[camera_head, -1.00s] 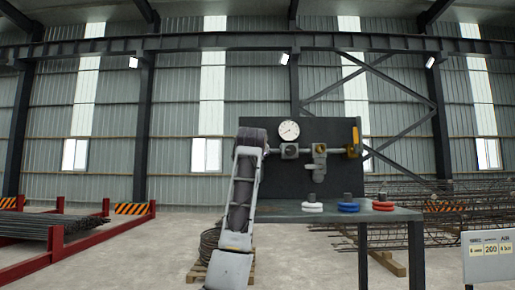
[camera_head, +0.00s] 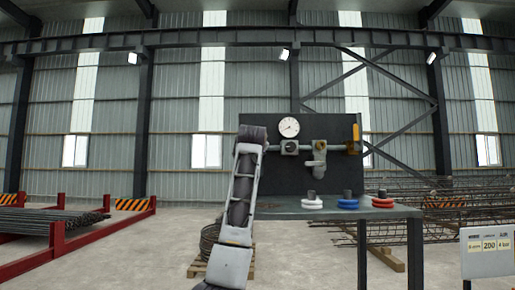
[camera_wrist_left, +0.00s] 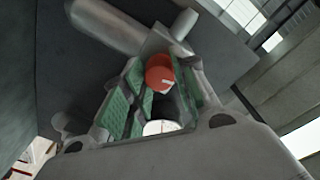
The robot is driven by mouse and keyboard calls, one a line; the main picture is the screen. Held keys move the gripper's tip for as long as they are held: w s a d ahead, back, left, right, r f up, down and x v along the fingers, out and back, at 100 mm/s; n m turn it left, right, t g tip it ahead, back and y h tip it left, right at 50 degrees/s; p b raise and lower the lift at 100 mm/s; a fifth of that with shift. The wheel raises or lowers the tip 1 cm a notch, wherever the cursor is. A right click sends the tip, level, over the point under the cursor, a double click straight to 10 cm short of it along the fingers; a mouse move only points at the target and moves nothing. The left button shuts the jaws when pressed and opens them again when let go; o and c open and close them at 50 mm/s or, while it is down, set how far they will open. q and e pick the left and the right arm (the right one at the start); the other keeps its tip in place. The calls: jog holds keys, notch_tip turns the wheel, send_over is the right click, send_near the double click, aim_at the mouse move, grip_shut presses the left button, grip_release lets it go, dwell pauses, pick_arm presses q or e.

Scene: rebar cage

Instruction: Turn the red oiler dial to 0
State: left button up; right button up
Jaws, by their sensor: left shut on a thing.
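The red oiler dial (camera_wrist_left: 158,74) shows in the left wrist view as a round red knob with a short white mark near its lower right edge. It sits between the green-padded fingers of my left gripper (camera_wrist_left: 155,92), which is shut on it. A white rounded part (camera_wrist_left: 161,127) with a dark mark shows just below it. In the head view my left arm rises in front of the dark panel (camera_head: 340,180); its gripper and the red dial are hidden or cannot be made out there. My right gripper is not in view.
The panel carries a round gauge (camera_head: 289,127), pipe fittings (camera_head: 319,150) and a yellow handle (camera_head: 356,131). White (camera_head: 312,203), blue (camera_head: 348,203) and red (camera_head: 382,202) ringed items stand on the table (camera_head: 400,212).

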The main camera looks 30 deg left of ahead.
pick_arm(q)
jog(key=shift+n, duration=0.4)
jog(key=shift+n+y, duration=0.3)
jog(key=shift+n, duration=2.3)
jog(key=o, duration=1)
jog(key=shift+o, duration=0.2)
jog(key=shift+s+d, duration=0.1)
jog(key=v, duration=1.1)
jog(key=shift+s, duration=0.35)
jog(key=shift+d, duration=0.15)
jog(key=shift+f, duration=0.15)
